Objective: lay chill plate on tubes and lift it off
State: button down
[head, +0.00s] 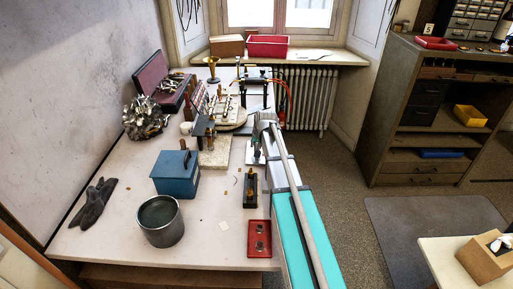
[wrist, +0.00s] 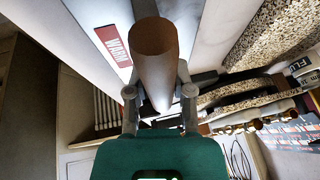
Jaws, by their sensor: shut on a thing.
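My gripper (head: 257,152) is over the right edge of the workbench in the head view, at the end of my arm. In the wrist view, my gripper (wrist: 160,112) has its two fingers on either side of a brown rounded handle (wrist: 155,60), shut on it. The handle seems to belong to the chill plate, but the plate itself is not clear in either view. The brass tubes (head: 218,104) appear to be the pale pieces set on a round board farther back on the bench, small in the picture. My gripper is nearer than they are and to their right.
A blue box (head: 175,174), a metal pot (head: 160,222), dark gloves (head: 95,203) and a red tray (head: 259,239) stand on the near bench. A black stand (head: 250,188) is near my arm. A torch with a red hose (head: 284,92) is at the back.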

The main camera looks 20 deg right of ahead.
dwell(0.3)
jog(key=c, duration=1)
grip_release()
jog(key=shift+f, duration=0.15)
jog(key=o, duration=0.5)
jog(key=shift+r, duration=0.2)
jog(key=p+v, duration=1.1)
jog(key=v, duration=0.1)
jog(key=s+a+n+g, duration=0.1)
jog(key=s+a, duration=0.4)
jog(key=s, duration=0.2)
jog(key=s+a+f+n+g, duration=0.1)
jog(key=s+a+n+g, duration=0.1)
jog(key=s+a, duration=0.4)
jog(key=s+a+n+g, duration=0.2)
jog(key=s+a, duration=0.4)
jog(key=s, duration=0.3)
jog(key=shift+a+f, duration=0.15)
jog(key=shift+f, duration=0.25)
